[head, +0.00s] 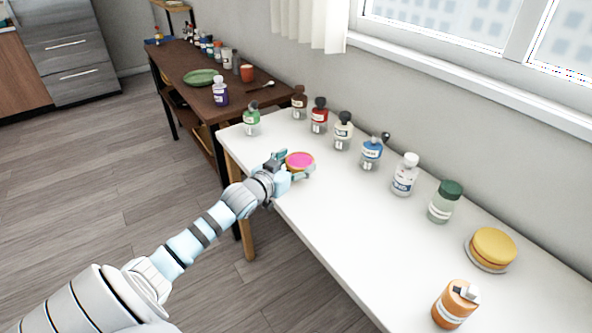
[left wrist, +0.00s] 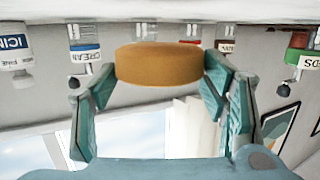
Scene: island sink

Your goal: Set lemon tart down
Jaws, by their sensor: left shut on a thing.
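A round tart (head: 300,160) with a tan crust and a pink top is in my left gripper (head: 294,168), over the near left edge of the white table (head: 330,210). In the left wrist view, where the scene is upside down, the tart (left wrist: 160,64) shows its brown side between the two fingers of the left gripper (left wrist: 160,80). It looks level and close to the tabletop; I cannot tell whether it touches. My right gripper is not in view.
Several bottles stand along the table's wall side, including a blue one (head: 371,154) and a green-capped one (head: 445,202). A yellow round item (head: 493,247) and an orange bottle (head: 456,303) are at the right. The table's middle is clear. A brown table (head: 225,100) stands behind.

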